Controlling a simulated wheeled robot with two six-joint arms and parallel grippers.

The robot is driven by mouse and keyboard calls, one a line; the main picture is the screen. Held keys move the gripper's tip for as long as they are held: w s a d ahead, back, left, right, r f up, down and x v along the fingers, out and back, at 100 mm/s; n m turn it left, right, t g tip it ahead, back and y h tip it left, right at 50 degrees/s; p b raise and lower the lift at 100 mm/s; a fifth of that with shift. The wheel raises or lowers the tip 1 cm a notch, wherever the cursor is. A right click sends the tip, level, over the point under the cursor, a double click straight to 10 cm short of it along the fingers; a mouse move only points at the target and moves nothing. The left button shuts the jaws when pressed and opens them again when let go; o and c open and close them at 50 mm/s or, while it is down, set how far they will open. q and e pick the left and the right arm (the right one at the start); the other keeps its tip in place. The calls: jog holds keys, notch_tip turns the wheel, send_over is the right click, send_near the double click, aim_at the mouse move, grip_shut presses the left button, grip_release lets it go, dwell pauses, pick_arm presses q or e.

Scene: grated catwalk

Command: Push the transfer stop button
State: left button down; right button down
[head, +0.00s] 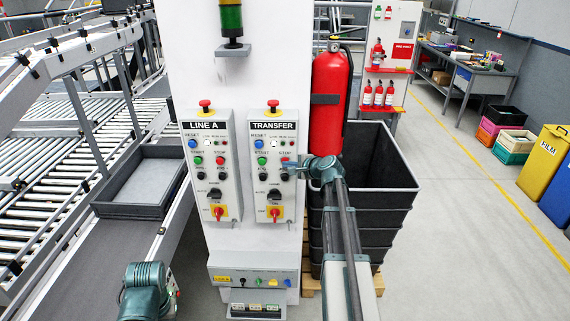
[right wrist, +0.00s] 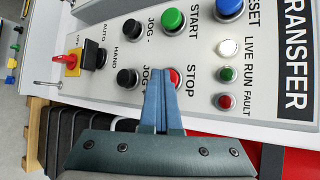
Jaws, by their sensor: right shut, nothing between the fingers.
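The TRANSFER panel (head: 268,160) is on the right of the white cabinet's face. Its red STOP button (right wrist: 175,78) shows in the right wrist view, partly covered by my fingers; in the head view my gripper mostly hides it. My right gripper (head: 288,164) is shut and empty, its tips at the STOP button. In the right wrist view the closed fingers (right wrist: 160,78) overlap the button's edge; I cannot tell whether they touch it. The green START button (right wrist: 173,19) is beside STOP. A teal part of my left arm shows at the lower left of the head view; its fingers are not visible.
A similar LINE A panel (head: 209,165) is left of TRANSFER. A red emergency button (head: 273,104) tops the TRANSFER panel. A red fire extinguisher (head: 328,100) and stacked dark bins (head: 385,195) stand right of the cabinet. A roller conveyor with a grey tray (head: 138,211) lies left.

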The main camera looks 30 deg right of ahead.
dwell(0.5)
jog(key=shift+s+a, duration=0.3)
jog(key=shift+s, duration=0.2)
jog(key=shift+s+a, duration=0.25)
jog(key=shift+s, duration=0.25)
jog(key=s+a, duration=0.1)
jog(key=s, duration=0.2)
jog(key=s+a, duration=0.1)
jog(key=shift+s+a, duration=0.15)
jog(key=shift+a, duration=0.2)
dwell(0.5)
